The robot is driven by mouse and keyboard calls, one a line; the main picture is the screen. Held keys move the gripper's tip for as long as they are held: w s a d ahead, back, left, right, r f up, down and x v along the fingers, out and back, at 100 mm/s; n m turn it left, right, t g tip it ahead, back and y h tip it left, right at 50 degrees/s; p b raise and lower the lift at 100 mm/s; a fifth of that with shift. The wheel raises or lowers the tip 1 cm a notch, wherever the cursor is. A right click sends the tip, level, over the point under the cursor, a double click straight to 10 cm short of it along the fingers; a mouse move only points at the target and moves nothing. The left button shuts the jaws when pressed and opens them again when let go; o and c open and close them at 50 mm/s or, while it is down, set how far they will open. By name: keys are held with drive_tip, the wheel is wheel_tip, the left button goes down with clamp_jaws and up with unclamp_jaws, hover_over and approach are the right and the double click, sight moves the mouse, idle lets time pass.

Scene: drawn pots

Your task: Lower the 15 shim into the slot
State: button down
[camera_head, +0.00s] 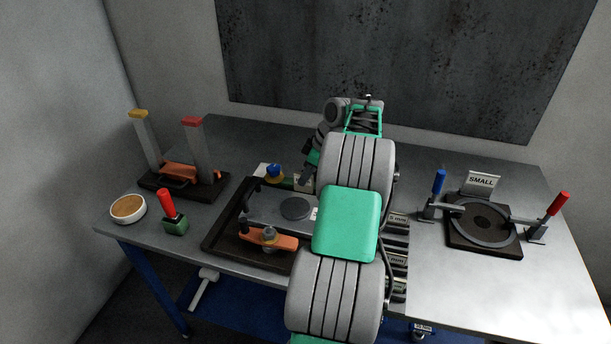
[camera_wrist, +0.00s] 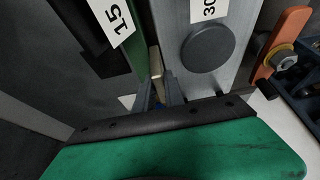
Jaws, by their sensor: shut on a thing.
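My gripper (camera_head: 304,179) is at the back of the middle fixture, partly hidden by my arm in the head view. In the wrist view its two grey fingers (camera_wrist: 159,93) are close together, shut on a thin pale strip (camera_wrist: 155,60), seen nearly edge-on, which I take to be the 15 shim. A white label reading 15 (camera_wrist: 113,18) shows just left of it. A grey block (camera_wrist: 222,85) with a 30 label and a round dark disc stands close on the right. The slot and the shim's lower end are hidden, so I cannot tell how deep it sits.
The fixture's dark tray (camera_head: 222,232) carries an orange clamp (camera_head: 284,242) and a blue knob (camera_head: 275,171). A labelled rack (camera_head: 398,240) is partly behind my arm. A round fixture (camera_head: 483,222) with a SMALL sign stands right. Two posts (camera_head: 199,150), a red-handled tool (camera_head: 168,204) and a bowl (camera_head: 128,208) stand left.

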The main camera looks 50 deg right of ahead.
drive_tip(key=shift+f+b, duration=0.9)
drive_tip(key=shift+f, duration=0.2)
drive_tip(key=c, duration=1.3)
unclamp_jaws()
drive_tip(key=shift+c, duration=0.2)
drive_tip(key=p+v, duration=0.1)
drive_tip(key=v, duration=0.6)
drive_tip(key=shift+s+r, duration=0.15)
drive_tip(key=shift+r, duration=0.2)
drive_tip(key=shift+d, duration=0.1)
